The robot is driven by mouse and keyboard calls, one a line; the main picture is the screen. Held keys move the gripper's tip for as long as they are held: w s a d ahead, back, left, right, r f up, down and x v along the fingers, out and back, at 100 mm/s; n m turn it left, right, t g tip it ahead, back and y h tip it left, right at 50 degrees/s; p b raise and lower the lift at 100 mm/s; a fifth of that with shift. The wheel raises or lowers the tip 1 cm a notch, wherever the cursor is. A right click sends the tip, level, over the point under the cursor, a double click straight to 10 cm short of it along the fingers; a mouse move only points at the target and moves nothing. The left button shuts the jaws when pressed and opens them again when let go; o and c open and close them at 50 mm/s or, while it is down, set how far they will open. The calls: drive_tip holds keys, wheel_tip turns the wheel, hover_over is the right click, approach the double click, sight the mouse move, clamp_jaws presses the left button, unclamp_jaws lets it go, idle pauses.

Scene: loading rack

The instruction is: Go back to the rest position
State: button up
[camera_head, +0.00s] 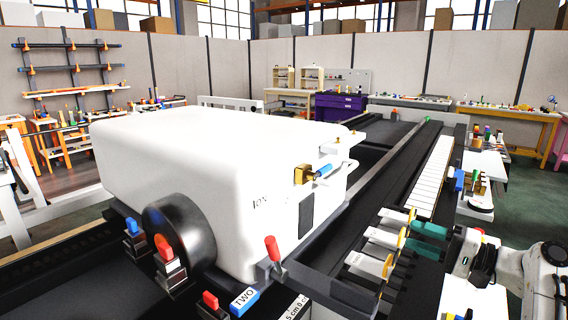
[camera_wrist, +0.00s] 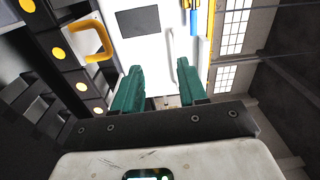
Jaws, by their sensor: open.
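My gripper (camera_head: 412,233) is at the right of the head view, with two teal fingers pointing left. The fingers are apart, beside white slabs with yellow handles (camera_head: 388,264) on the dark rack. In the wrist view my gripper (camera_wrist: 160,82) shows both teal fingers spread, with nothing held between them. A white surface with a dark panel (camera_wrist: 140,21) lies beyond the fingertips. A yellow handle (camera_wrist: 92,40) is up and left of the left finger. Part of my arm is cut off at the head view's right edge.
A big white rounded housing (camera_head: 190,180) fills the middle of the head view. A row of white slabs (camera_head: 433,178) runs along the dark rack. Red- and blue-topped pieces (camera_head: 272,249) stand along the front edge. Open green floor (camera_head: 530,180) shows at the right.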

drive_tip(key=s+a+f+n+g+h, duration=0.1)
drive_tip(key=s+a+f+g+h, duration=0.15)
drive_tip(key=s+f, duration=0.5)
drive_tip(key=s+a+f+n+g+h, duration=0.1)
drive_tip(key=s+f+h, duration=0.3)
drive_tip(key=f, duration=0.6)
drive_tip(key=s+a+f+n+g+h, duration=0.1)
drive_tip(key=s+f+g, duration=0.1)
drive_tip(key=s+f, duration=0.6)
drive_tip(key=s+d+f+n+g+h, duration=0.1)
drive_tip(key=s+f+n+g+h, duration=0.1)
drive_tip(key=s, duration=1.1)
drive_tip(key=s+f+n+g+h, duration=0.1)
drive_tip(key=s+h, duration=0.4)
drive_tip(key=s, duration=0.8)
wheel_tip(320, 180, down, 2)
drive_tip(key=shift+s+d+n+g, duration=0.25)
drive_tip(key=shift+d+n+g, duration=0.15)
drive_tip(key=shift+g, duration=0.35)
